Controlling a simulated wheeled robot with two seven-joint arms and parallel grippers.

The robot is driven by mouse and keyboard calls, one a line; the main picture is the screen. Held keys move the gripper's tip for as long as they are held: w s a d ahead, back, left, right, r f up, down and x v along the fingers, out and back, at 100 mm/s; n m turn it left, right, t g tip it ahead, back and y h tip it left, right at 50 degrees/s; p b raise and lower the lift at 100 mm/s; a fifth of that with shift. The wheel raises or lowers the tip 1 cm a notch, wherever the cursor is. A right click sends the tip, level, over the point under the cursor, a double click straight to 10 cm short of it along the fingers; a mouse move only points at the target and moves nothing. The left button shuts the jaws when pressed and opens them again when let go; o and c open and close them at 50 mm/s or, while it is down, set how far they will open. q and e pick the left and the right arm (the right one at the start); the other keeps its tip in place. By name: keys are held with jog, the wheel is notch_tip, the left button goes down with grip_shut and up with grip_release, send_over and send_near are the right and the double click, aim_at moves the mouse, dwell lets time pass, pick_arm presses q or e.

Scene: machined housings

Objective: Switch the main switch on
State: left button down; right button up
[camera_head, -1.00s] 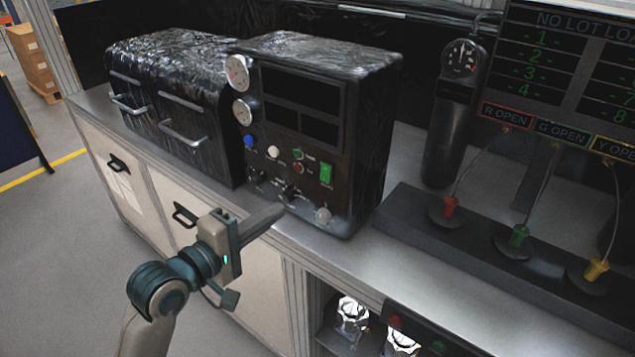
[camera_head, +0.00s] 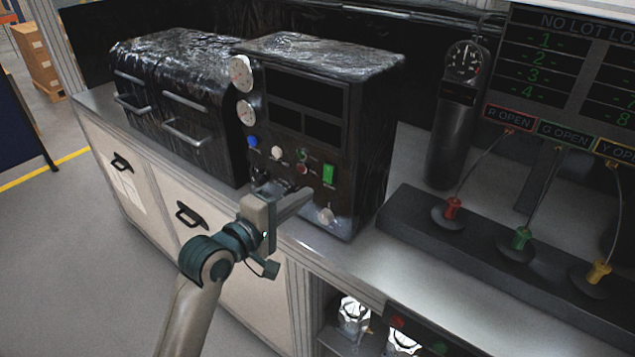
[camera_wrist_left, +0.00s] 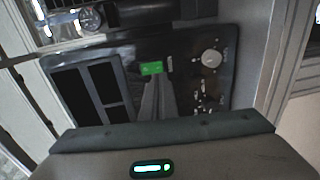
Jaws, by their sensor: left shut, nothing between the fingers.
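The black control unit (camera_head: 352,95) stands on the bench with a green rectangular switch (camera_head: 329,174) on the lower right of its front panel. The switch also shows in the left wrist view (camera_wrist_left: 152,68), lit green; its label is too small to read. My left gripper (camera_head: 308,191) is shut and empty, in front of the panel. In the head view its tips are just left of and below the switch. In the left wrist view the shut fingers (camera_wrist_left: 156,84) point at the switch and their tips end close to it. I cannot tell whether they touch it. My right gripper is not in view.
A black cabinet (camera_head: 180,85) stands left; a dark cylinder (camera_head: 455,130) and a plinth with coloured plugs (camera_head: 453,208) stand right.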

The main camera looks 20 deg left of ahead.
aim_at(327, 181)
pick_arm(q)
jog(key=p+x, duration=0.2)
jog(key=x, duration=0.4)
dwell(0.3)
jog(key=shift+w+f, duration=0.1)
jog(key=shift+f, duration=0.05)
jog(key=shift+b, duration=0.3)
jog(key=shift+s+r, duration=0.2)
jog(key=shift+w+f, duration=0.15)
